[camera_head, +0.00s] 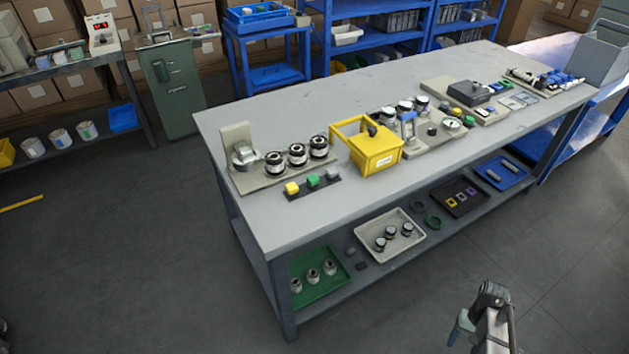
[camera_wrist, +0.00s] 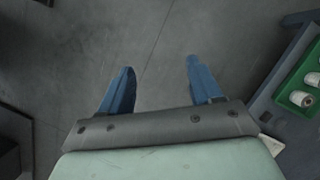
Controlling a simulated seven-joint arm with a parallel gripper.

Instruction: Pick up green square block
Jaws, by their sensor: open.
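The green square block (camera_head: 313,181) sits on a small dark strip at the front left of the grey workbench in the head view. A yellow block (camera_head: 292,188) is to its left and a grey block (camera_head: 332,174) to its right. My gripper shows in the wrist view (camera_wrist: 155,85) with its two blue fingers apart and nothing between them, above the bare floor. Part of my arm shows at the lower right of the head view, well away from the block. The block is not in the wrist view.
A yellow bin (camera_head: 375,155) stands right of the blocks. Behind them, several round black-and-silver parts (camera_head: 297,154) stand on a beige base with an upright plate. The grey bench top (camera_head: 240,215) is clear in front. A green tray (camera_head: 318,281) lies on the lower shelf.

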